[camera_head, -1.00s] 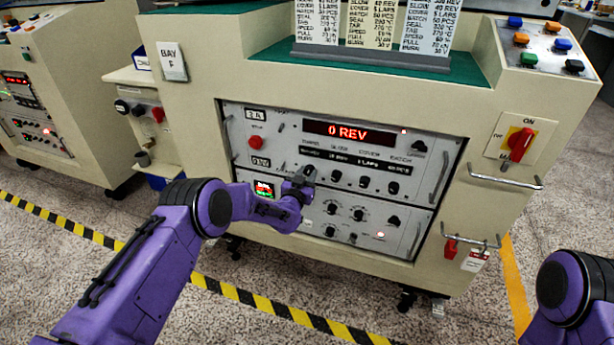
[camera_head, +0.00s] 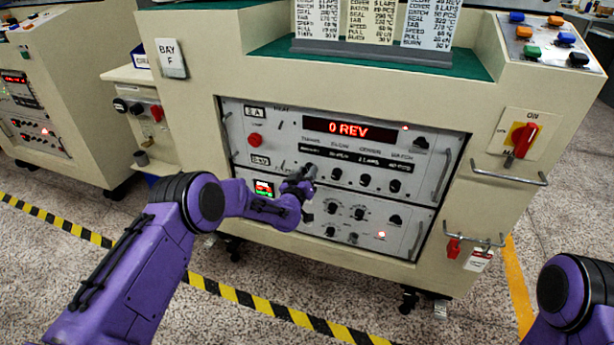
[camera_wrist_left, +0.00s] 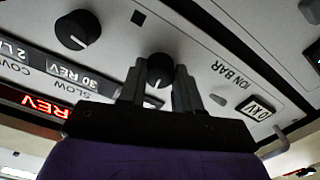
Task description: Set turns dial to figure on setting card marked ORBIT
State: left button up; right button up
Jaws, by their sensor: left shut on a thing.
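My left gripper (camera_head: 306,175) is at the front panel of the bay F machine, at the left end of its knob row. In the left wrist view its fingers (camera_wrist_left: 157,84) are shut on a round black dial (camera_wrist_left: 160,67) with a pale pointer line, the leftmost of the row under the TURNS label. In the head view the gripper hides this dial. The red display (camera_head: 348,130) reads 0 REV. Three setting cards (camera_head: 373,22) stand on top; their headings are cut off, so I cannot tell which is ORBIT. My right gripper is out of view.
Other black knobs (camera_head: 365,180) sit to the right of the held dial; the nearest (camera_wrist_left: 77,30) is under the SLOW label. A red button (camera_head: 255,139), a red ON switch (camera_head: 524,140) and metal handles (camera_head: 510,177) project from the machine. Floor in front is clear.

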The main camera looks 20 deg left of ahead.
pick_arm(q)
jog(key=shift+n, duration=0.6)
jog(key=o, duration=1)
jog(key=shift+o, duration=0.2)
jog(key=s+p, duration=0.2)
jog(key=s, duration=0.8)
jog(key=shift+s+a, duration=0.2)
jog(key=shift+s, duration=0.1)
